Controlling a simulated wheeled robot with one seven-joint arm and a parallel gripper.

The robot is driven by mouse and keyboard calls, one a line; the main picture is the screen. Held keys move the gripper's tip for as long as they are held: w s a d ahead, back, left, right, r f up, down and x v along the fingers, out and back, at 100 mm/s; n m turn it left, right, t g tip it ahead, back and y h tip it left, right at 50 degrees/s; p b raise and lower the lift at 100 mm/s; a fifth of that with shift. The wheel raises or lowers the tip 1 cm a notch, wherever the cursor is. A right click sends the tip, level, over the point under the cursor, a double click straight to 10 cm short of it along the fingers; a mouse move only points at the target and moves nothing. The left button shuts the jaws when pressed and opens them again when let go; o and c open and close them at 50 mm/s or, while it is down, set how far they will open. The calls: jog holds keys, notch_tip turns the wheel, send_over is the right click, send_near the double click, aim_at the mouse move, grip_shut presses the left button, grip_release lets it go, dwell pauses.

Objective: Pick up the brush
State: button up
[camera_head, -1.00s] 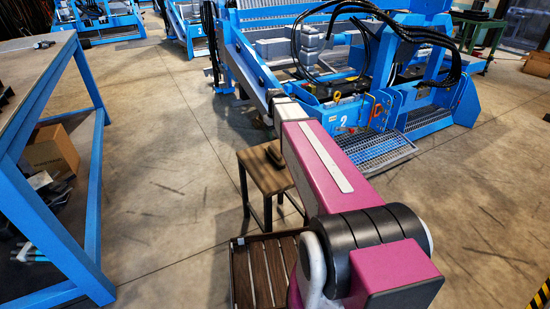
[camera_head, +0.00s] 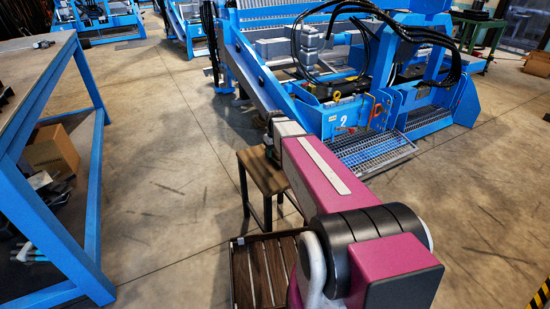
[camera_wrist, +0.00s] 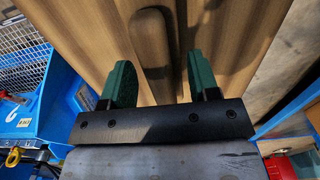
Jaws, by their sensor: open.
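The brush (camera_wrist: 152,40) lies on the wooden stool top (camera_wrist: 90,40) in the wrist view. Its rounded brown wooden back shows, with a dark edge or shadow along its right side. My gripper (camera_wrist: 158,75) is open, with one green finger on each side of the brush's line. The brush's near end reaches into the gap between the fingertips. I see no finger touching it, and the height gap is hard to judge. In the head view, my arm covers part of the stool (camera_head: 252,172), and the brush is hidden.
A slatted dark crate or pallet (camera_head: 240,275) stands on the floor in front of the stool. A blue-framed workbench (camera_head: 75,235) is at left. Blue machinery (camera_head: 310,110) with a metal grate (camera_head: 375,155) stands beyond my arm. The floor left of the stool is clear.

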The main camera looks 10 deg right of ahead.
aim_at(275, 150)
jog(key=shift+c, duration=0.3)
jog(key=c, duration=0.8)
jog(key=shift+r, duration=0.2)
jog(key=shift+r, duration=0.6)
notch_tip(275, 150, up, 3)
jog(key=shift+f, duration=0.1)
jog(key=s+a+r, duration=0.6)
jog(key=a+r, duration=0.1)
jog(key=a, duration=0.3)
jog(key=s+d+r+m, duration=0.1)
jog(key=d+r, duration=0.2)
jog(key=r, duration=0.1)
jog(key=s+d+r+m, duration=0.1)
jog(key=s+d+r, duration=0.1)
jog(key=r, duration=0.3)
jog(key=s+d+r+m, duration=0.1)
jog(key=s+d+r, duration=0.1)
jog(key=d+r, duration=0.3)
jog(key=shift+r+m, duration=0.25)
jog(key=shift+m, duration=0.05)
